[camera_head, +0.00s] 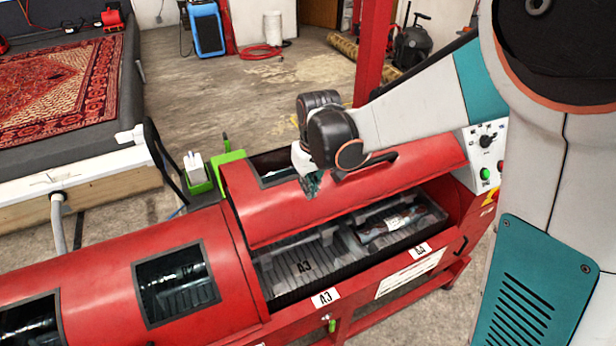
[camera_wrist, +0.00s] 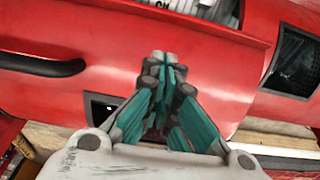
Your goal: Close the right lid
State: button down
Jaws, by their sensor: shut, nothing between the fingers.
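The right lid (camera_head: 400,178) is a curved red cover on the red machine. It stands raised, leaving the bay below it open at the front. It fills much of the wrist view (camera_wrist: 215,85). Its black handle (camera_head: 370,165) also shows at the left in the wrist view (camera_wrist: 40,65). My gripper (camera_head: 312,186) is over the left part of the lid, beside the handle and near a dark window. Its teal fingers are together and empty in the wrist view (camera_wrist: 164,65), pointing at the red surface. I cannot tell whether the fingertips touch it.
The open bay holds a ribbed tray (camera_head: 292,262) marked A3 and a wrapped roll (camera_head: 395,222). The left lid (camera_head: 105,260) is down, with dark windows. A control panel (camera_head: 487,155) is at the right end. A rug (camera_head: 50,95) lies on a platform behind.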

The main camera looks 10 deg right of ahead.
send_over(310, 218)
jog(key=w, duration=0.1)
jog(key=f, duration=0.5)
jog(key=shift+w+a+b, duration=0.15)
jog(key=shift+a+b, duration=0.05)
jog(key=shift+b, duration=0.15)
jog(key=shift+s+d+f, duration=0.2)
jog(key=shift+s+f, duration=0.45)
jog(key=shift+f, duration=0.25)
jog(key=shift+s+d+f, duration=0.15)
jog(key=shift+s+f, duration=0.2)
jog(key=shift+f, duration=0.1)
